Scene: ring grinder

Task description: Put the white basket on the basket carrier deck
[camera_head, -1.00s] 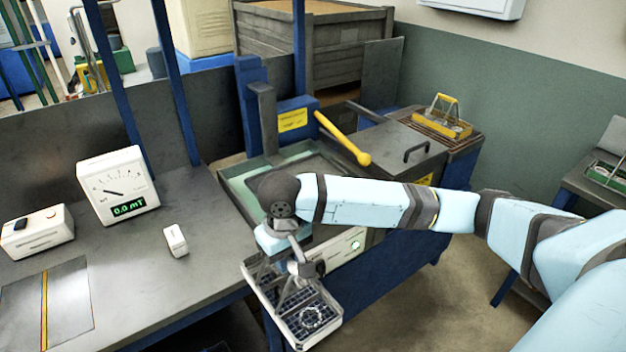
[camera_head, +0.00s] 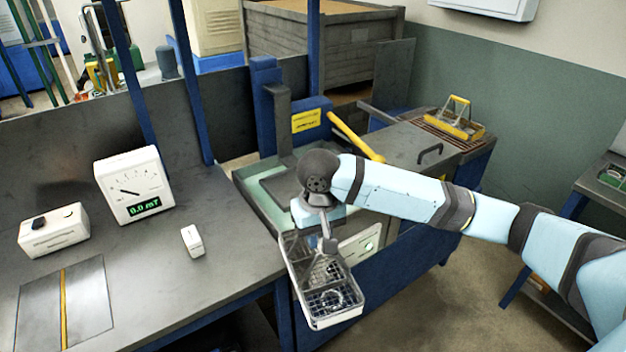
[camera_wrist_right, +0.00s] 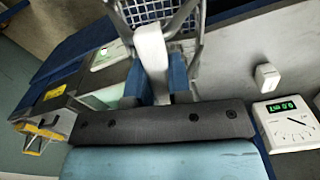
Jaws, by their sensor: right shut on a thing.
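The white basket (camera_head: 335,322) is a wire-mesh tray with a white rim and an upright handle. It hangs in the air in front of the tank, near the workbench corner, and looks tilted in the head view. My right gripper (camera_head: 326,238) is above it, shut on its handle. In the right wrist view the white handle grip (camera_wrist_right: 152,48) sits between the blue fingers (camera_wrist_right: 160,88). A dark flat plate inside the pale green tank (camera_head: 250,198) appears to be the carrier deck; my right wrist hides part of it. My left gripper is not in view.
A yellow lever (camera_head: 352,135) and a blue column (camera_head: 266,105) stand at the tank. A yellow basket (camera_head: 455,125) sits on a grate beyond a lidded section. A meter (camera_head: 133,187) and a small white block (camera_head: 193,241) stand on the left bench.

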